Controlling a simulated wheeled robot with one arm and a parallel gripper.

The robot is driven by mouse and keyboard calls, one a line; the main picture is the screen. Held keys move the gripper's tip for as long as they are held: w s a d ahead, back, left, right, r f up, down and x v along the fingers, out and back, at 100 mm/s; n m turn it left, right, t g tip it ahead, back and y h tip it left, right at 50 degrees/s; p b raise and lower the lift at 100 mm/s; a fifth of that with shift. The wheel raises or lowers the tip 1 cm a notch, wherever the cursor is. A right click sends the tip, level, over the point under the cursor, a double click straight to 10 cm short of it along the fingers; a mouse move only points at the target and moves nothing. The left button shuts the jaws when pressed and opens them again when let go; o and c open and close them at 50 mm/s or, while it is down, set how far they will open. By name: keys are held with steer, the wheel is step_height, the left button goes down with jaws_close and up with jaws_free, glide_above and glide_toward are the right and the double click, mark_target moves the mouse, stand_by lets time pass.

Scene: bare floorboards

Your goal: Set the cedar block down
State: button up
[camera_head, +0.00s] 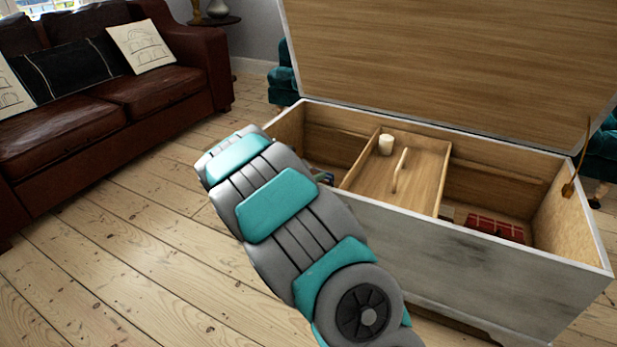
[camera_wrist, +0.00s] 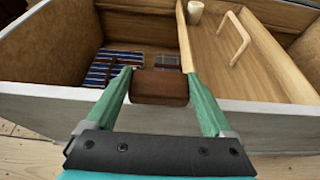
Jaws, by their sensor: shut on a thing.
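In the wrist view my gripper (camera_wrist: 158,76) is shut on the cedar block (camera_wrist: 158,90), a small reddish-brown block held between two green fingers. The block appears over the open chest (camera_wrist: 50,94), near its front wall and just left of the wooden tray's side. Its height above the chest floor is hard to tell. In the head view my arm hides the gripper and the block.
The chest (camera_head: 470,272) has its lid (camera_head: 440,55) raised. Inside are a tray (camera_head: 374,181) with a handle (camera_head: 400,170) and white candle (camera_head: 386,144), a red plaid item (camera_head: 495,227), and blue striped items (camera_wrist: 100,72). A sofa (camera_head: 150,105) stands left; floorboards between are clear.

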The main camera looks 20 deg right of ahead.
steer(key=shift+f, duration=0.5)
steer(key=shift+f, duration=0.2)
steer(key=o, duration=1.1)
steer(key=shift+c, duration=0.2)
steer(key=shift+r, duration=0.1)
steer(key=shift+r, duration=0.25)
steer(key=v, duration=1.1)
steer(key=shift+s+a, duration=0.3)
steer(key=shift+a, duration=0.05)
